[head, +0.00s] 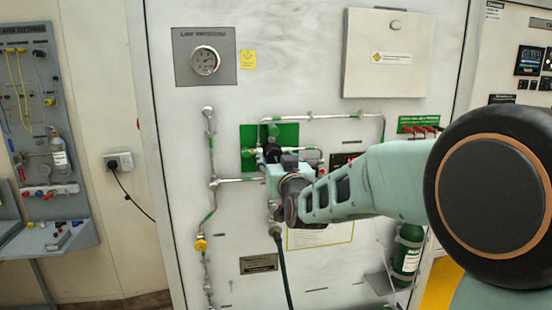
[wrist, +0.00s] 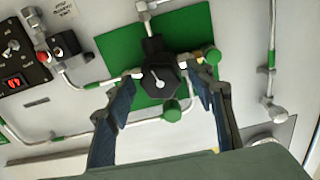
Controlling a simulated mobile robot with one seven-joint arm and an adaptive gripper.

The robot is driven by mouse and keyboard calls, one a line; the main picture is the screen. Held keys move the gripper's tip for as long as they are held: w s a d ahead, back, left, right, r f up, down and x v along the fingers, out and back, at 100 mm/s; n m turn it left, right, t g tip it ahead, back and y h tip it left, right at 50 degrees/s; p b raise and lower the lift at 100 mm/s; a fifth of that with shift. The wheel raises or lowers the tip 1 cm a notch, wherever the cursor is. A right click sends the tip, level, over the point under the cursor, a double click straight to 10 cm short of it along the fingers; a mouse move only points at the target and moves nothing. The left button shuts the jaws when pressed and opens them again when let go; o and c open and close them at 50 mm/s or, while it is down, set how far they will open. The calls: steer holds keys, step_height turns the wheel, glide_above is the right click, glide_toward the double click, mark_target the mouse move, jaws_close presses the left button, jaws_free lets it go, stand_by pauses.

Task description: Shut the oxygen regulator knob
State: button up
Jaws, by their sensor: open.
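The regulator knob (wrist: 158,84) is a black six-sided knob with a white pointer, in front of a green plate (wrist: 120,55) in the wrist view. My gripper (wrist: 162,76) is open, with one finger on the left of the knob and one on the right. Gaps show between the fingers and the knob, and nothing is held. Whether a fingertip touches the nearby fittings I cannot tell. In the head view my gripper (head: 264,160) is in front of the lower part of the green plate (head: 286,134) and largely hides the knob.
Small green valve knobs (wrist: 172,110) sit close to the fingers. Metal pipes (head: 211,150) run over the white panel. A round gauge (head: 205,61) is at upper left. A dark hose (head: 283,265) hangs below my gripper, and a green cylinder (head: 407,255) stands at right.

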steer(key=shift+c, duration=0.7)
steer(key=c, duration=1)
steer(key=shift+f+b, duration=0.15)
steer(key=shift+b, duration=0.35)
